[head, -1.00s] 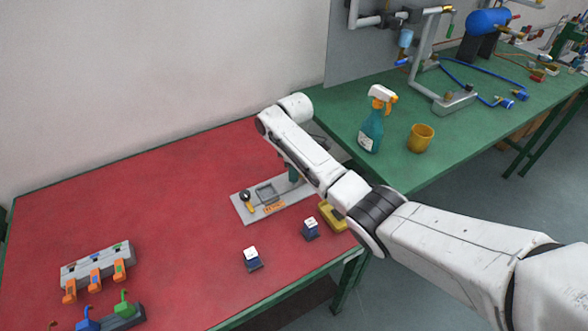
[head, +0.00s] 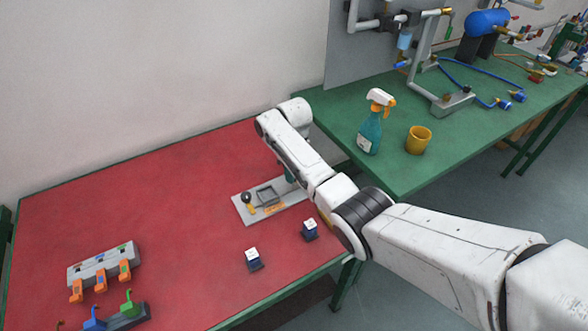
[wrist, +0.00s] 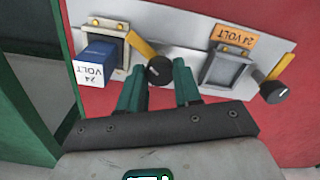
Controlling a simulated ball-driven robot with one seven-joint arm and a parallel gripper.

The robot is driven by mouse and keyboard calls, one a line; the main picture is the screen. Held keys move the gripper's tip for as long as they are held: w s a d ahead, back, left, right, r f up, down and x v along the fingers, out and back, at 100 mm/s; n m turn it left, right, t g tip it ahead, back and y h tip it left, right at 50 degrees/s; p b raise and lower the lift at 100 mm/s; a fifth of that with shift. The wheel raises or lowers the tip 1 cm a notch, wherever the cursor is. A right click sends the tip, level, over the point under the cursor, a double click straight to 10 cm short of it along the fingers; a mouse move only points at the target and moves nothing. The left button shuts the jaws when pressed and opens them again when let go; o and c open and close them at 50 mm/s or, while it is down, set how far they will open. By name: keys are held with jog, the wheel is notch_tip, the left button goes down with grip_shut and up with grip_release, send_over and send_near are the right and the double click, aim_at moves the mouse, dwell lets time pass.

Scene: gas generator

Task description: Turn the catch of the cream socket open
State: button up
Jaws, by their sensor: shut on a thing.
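The cream socket (wrist: 121,36) is at the left of the grey plate in the wrist view; my arm hides it in the head view. A blue block with a white "24 VOLT" face (wrist: 96,62) overlaps it; how deeply it sits is unclear. Its catch (wrist: 141,47) is a yellow lever with a black knob, to the socket's right, slanting down to the knob. My gripper (wrist: 158,72) has its green fingers on either side of that knob, shut on it. A grey socket (wrist: 225,70) with its own yellow catch (wrist: 279,68) is further right.
In the head view, two dark blue blocks (head: 253,259) (head: 310,231) stand on the red table near its front edge. A rack with orange levers (head: 104,265) is at the left. A spray bottle (head: 370,130) and yellow cup (head: 418,140) stand on the green table.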

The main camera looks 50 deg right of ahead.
jog(key=m, duration=0.5)
jog(key=shift+m+p, duration=0.3)
jog(key=shift+p, duration=0.1)
jog(key=m, duration=0.5)
jog(key=shift+m, duration=0.4)
jog(key=shift+w, duration=0.1)
jog(key=o, duration=1)
jog(key=shift+o, duration=0.2)
notch_tip(320, 180, up, 11)
jog(key=shift+f, duration=0.15)
